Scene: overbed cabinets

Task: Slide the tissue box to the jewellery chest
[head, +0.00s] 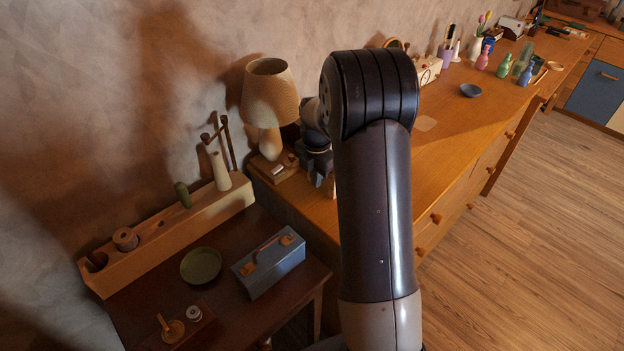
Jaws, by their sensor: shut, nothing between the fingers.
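My arm rises through the middle of the head view and bends down behind its own elbow. My gripper (327,185) shows only in part, low over the dresser top beside the lamp; it is shut and empty, and its fingertips are mostly hidden by my arm. A cream box (428,70) with dark marks on its front stands at the back of the dresser, right of my arm and partly hidden by it. I cannot tell whether it is the tissue box or the jewellery chest. No other thing is clearly either one; my arm hides part of the dresser top.
A lamp (270,95) stands left of my gripper, by a small wooden tray (262,166). A blue bowl (470,90) and several bottles stand farther right on the dresser (455,130). A lower dark table holds a blue case (272,268) and green dish (201,266).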

